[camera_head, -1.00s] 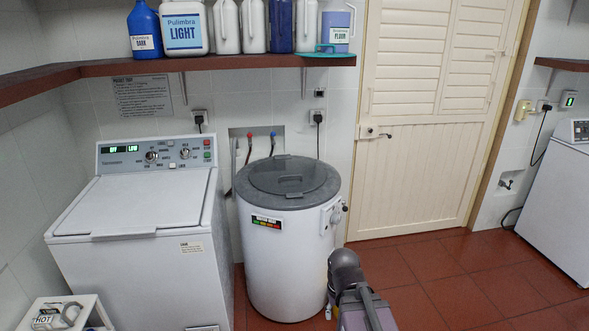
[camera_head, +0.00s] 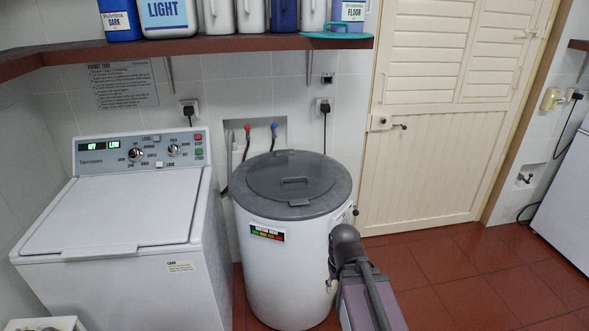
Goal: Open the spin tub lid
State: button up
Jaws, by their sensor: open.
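The spin tub (camera_head: 280,270) is a white drum standing on the floor near the middle of the view, with a dark grey top rim. Its round grey lid (camera_head: 290,172) lies flat and closed on top. My gripper's fingers do not show.
A white washer (camera_head: 110,215) stands close on the tub's left. A brown shelf (camera_head: 230,52) with several bottles hangs above. A cream door (camera_head: 430,130) is shut behind to the right. The red tiled floor (camera_head: 470,285) is free on the right.

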aim_at(286, 175)
jog(key=u, duration=0.1)
jog(key=i, duration=0.85)
jog(key=u, duration=0.05)
